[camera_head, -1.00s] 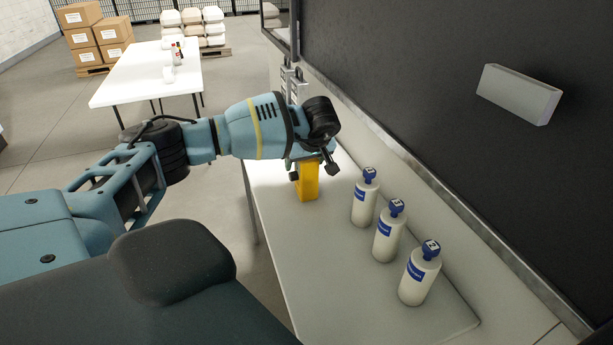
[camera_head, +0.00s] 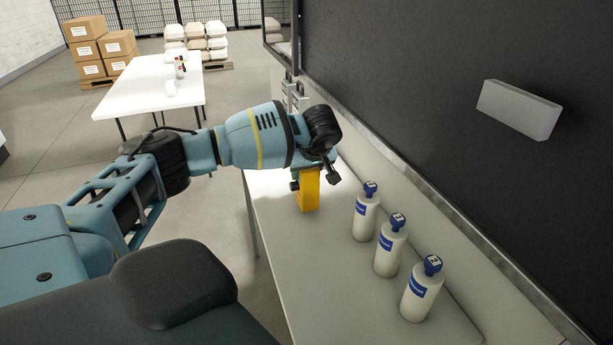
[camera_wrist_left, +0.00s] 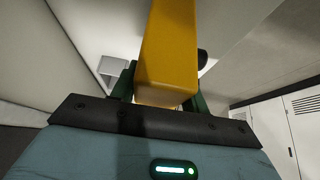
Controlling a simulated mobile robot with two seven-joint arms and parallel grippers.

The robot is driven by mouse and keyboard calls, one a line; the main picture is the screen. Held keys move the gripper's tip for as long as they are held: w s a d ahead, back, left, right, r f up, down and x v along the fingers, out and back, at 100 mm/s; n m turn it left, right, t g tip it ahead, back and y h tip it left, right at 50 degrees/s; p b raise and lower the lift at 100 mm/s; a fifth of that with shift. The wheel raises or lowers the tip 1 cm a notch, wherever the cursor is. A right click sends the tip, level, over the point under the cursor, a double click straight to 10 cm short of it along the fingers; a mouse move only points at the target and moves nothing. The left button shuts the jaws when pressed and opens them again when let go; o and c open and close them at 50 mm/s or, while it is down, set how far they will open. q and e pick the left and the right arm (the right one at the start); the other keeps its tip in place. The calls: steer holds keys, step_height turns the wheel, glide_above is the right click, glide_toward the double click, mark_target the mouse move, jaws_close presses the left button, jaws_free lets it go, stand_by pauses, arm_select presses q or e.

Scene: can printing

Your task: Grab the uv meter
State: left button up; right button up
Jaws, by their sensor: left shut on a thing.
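The uv meter, a yellow box-shaped device (camera_head: 309,194), stands upright at the far left part of the grey-white table (camera_head: 345,275). My left gripper (camera_head: 311,178) is shut on its upper part, reaching it from above. In the left wrist view the yellow device (camera_wrist_left: 168,55) fills the space between the dark green fingers and hides part of them. I cannot tell whether its base touches the table. My right gripper is not in view.
Several white bottles with blue caps, such as the nearest one (camera_head: 421,290), stand in a row right of the device. A dark panel (camera_head: 440,80) rises behind the table. The table's front middle is clear.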

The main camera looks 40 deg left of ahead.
arm_select(q)
step_height(320, 180, up, 3)
steer(key=shift+f, duration=0.2)
steer(key=s+d, duration=0.1)
steer(key=s, duration=0.7)
steer(key=s+d+r, duration=0.1)
steer(key=s+d, duration=0.1)
steer(key=s, duration=0.5)
steer(key=shift+s+d, duration=0.3)
steer(key=shift+s, duration=0.05)
